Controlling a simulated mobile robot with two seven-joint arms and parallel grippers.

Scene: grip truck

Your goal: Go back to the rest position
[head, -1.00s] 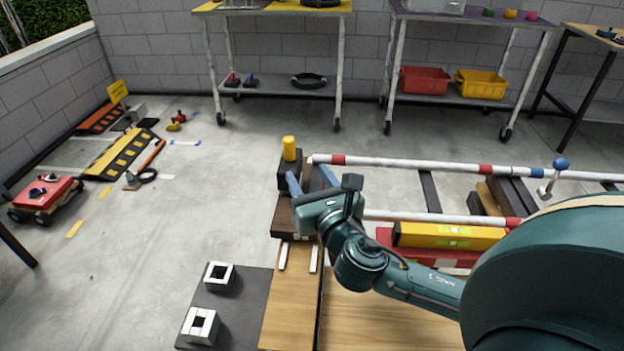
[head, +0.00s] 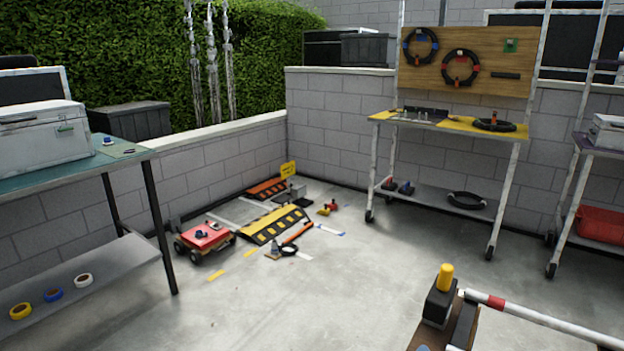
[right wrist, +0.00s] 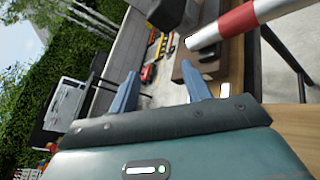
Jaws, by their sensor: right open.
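My right gripper (right wrist: 160,92) shows in the right wrist view with its two blue-grey fingers apart and nothing between them. A brown wooden block (right wrist: 205,72) and a white rail with a red band (right wrist: 240,20) are close beyond the right finger. The black block with a yellow knob (head: 440,298) stands at the lower right, by the end of the red-and-white rail (head: 530,314).
A red cart (head: 204,237) and a yellow-black ramp (head: 272,225) are on the floor. A teal-topped table (head: 60,168) stands left. A wheeled rack (head: 490,130) with a pegboard stands by the wall.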

